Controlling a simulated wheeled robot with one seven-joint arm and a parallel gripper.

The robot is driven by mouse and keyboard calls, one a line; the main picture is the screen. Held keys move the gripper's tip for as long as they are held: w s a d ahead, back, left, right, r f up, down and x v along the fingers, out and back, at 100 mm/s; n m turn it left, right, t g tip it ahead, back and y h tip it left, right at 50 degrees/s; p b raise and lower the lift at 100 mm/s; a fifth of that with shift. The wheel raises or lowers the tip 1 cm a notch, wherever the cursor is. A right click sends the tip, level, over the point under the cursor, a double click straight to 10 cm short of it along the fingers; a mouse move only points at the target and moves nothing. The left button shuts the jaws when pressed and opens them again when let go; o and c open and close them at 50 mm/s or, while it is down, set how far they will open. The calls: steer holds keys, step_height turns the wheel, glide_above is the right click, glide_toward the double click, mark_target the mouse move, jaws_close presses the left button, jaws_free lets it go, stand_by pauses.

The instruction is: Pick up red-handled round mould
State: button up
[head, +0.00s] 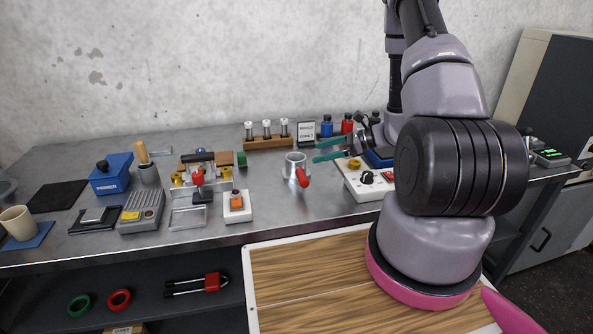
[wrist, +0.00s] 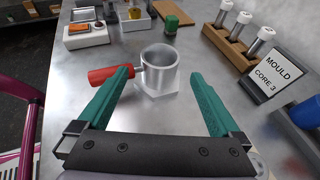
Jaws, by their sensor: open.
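The round mould (head: 291,162) is a short metal cylinder with a red handle (head: 303,178), standing upright on the metal bench near its middle. In the wrist view the mould (wrist: 158,66) is on a square base, just beyond the fingertips and roughly between them. Its red handle (wrist: 112,75) points left there, behind the tip of the left finger. My gripper (head: 316,150) has green fingers, is open and empty, and is to the right of the mould in the head view. The gripper also shows in the wrist view (wrist: 160,72). I cannot tell whether a finger touches the handle.
A wooden rack (head: 268,142) with several vials and a "MOULD CORE 3" sign (head: 306,134) stand behind. A box with an orange button (head: 237,206) is to the left. Bare bench (head: 270,220) lies in front.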

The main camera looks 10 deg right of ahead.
mark_target(298, 157)
steer(key=x, duration=0.8)
steer(key=shift+w+a+f, duration=0.1)
steer(key=shift+w+a, duration=0.1)
jaws_close()
